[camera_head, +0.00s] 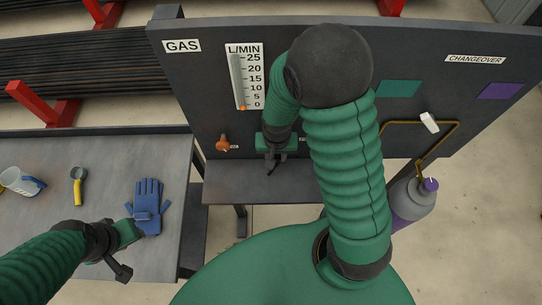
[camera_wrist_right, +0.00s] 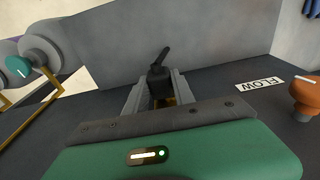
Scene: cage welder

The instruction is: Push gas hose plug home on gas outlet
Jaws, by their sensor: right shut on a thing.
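A black plug (camera_wrist_right: 159,82) with a short stub sits between the two grey fingers of my right gripper (camera_wrist_right: 158,95) in the right wrist view. A brass-coloured part shows just below the plug, between the fingers; I cannot tell how far the plug is seated on it. In the head view my right gripper (camera_head: 273,158) is low at the face of the GAS panel (camera_head: 190,85), and its body and arm hide the outlet. My left gripper (camera_head: 143,226) is over the bench at the blue gloves (camera_head: 149,190); its fingers are too unclear to judge.
An orange knob (camera_head: 222,143) is left of my right gripper, also in the wrist view (camera_wrist_right: 305,95) beside a FLOW label. A flow gauge (camera_head: 245,80) is above. A grey gas bottle (camera_head: 412,203) stands right.

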